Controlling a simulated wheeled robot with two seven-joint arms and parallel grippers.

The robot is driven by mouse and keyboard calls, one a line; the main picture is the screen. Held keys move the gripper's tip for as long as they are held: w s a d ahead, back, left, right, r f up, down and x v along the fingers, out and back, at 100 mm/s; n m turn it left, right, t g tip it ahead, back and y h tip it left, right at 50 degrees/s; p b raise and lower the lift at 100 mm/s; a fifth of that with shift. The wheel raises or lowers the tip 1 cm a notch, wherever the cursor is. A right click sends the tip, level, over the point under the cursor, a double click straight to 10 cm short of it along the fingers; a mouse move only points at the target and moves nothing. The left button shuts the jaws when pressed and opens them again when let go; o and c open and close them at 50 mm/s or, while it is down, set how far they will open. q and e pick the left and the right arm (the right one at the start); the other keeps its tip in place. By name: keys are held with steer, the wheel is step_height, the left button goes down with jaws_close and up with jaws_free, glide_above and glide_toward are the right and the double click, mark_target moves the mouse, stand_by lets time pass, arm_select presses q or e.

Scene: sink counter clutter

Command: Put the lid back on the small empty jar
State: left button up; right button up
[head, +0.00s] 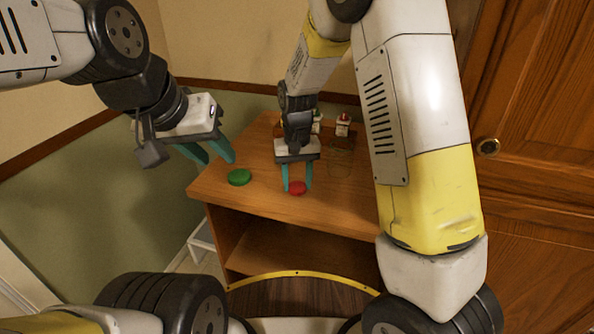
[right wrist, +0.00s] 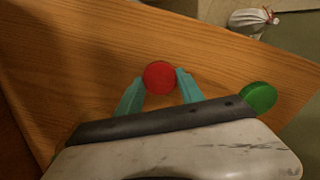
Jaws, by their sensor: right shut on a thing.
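A round red lid (head: 297,187) is at the front part of the wooden cabinet top. My right gripper (head: 298,186) is shut on it, with a teal finger on each side; the red lid also shows between the fingertips in the right wrist view (right wrist: 160,78). A round green lid (head: 239,177) lies on the top to the left, also seen in the right wrist view (right wrist: 258,97). A faint, see-through jar-like shape (head: 340,161) stands right of my right gripper; its outline is hard to make out. My left gripper (head: 218,158) is open and empty, above and left of the green lid.
Small containers with red and white parts (head: 343,124) stand at the back of the wooden top (head: 255,200), partly behind my right arm. A brown cabinet door (head: 540,130) is at the right. The front strip of the top is mostly clear.

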mark_target(297, 187)
steer(key=r, duration=0.3)
steer(key=shift+s+r, duration=0.1)
steer(key=shift+s, duration=0.1)
steer(key=s+d+r, duration=0.1)
steer(key=s, duration=1.4)
steer(key=shift+s, duration=0.3)
steer(key=shift+d+r, duration=0.1)
